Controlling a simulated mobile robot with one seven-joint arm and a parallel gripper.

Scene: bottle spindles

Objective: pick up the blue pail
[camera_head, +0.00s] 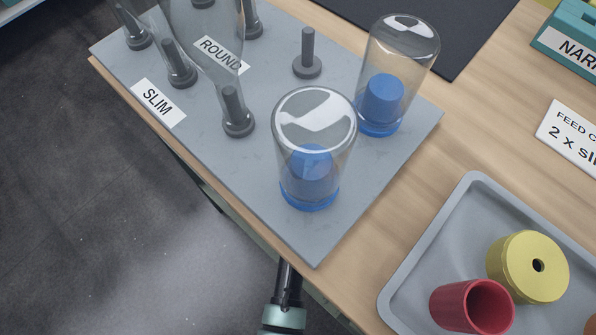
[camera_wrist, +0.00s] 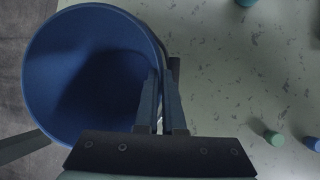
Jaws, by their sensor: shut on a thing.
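The blue pail (camera_wrist: 85,60) fills the left half of the wrist view, seen from above into its open mouth. Its inside looks empty, though the lower part is in shadow. My gripper (camera_wrist: 164,74) is at the pail's right rim, one finger inside the mouth and the other outside. The fingers are shut on the rim wall. The pail does not show in the head view, and its base is hidden.
In the wrist view, a pale speckled surface (camera_wrist: 230,80) has small green (camera_wrist: 273,138) and blue (camera_wrist: 312,144) pieces. The head view shows a grey spindle board (camera_head: 255,190) with clear bottles (camera_head: 314,118), and a grey tray (camera_head: 440,235) holding red and yellow parts.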

